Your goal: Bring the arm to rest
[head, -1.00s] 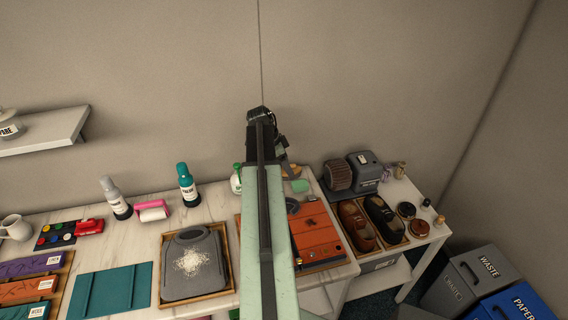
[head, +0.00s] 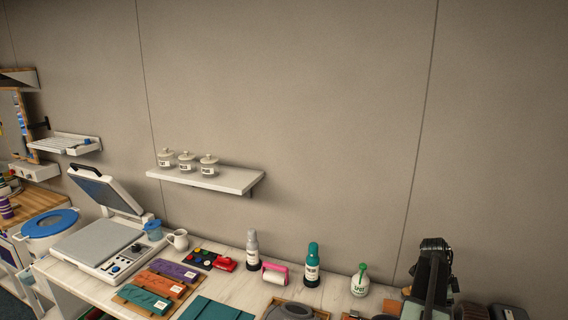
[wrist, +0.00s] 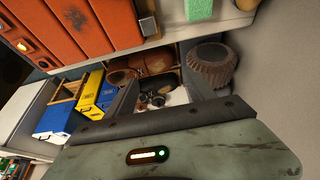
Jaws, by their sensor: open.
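My gripper (wrist: 165,92) is open in the wrist view, with its two dark fingers apart and nothing seen between them. Beyond the fingers are a tray with brown shoes and a ribbed brown roller (wrist: 212,66); I see no contact with them. In the head view my arm (head: 431,285) stands at the lower right in front of the wall, partly cut off by the bottom edge. The fingertips cannot be made out there.
The worktop holds a flat press (head: 95,245), teal bottle (head: 312,266), grey bottle (head: 252,250), pink-handled roller (head: 275,273) and green-topped white bottle (head: 360,281). A wall shelf (head: 225,181) carries jars. An orange panel (wrist: 90,27) and bins (wrist: 55,118) show in the wrist view. The wall above is bare.

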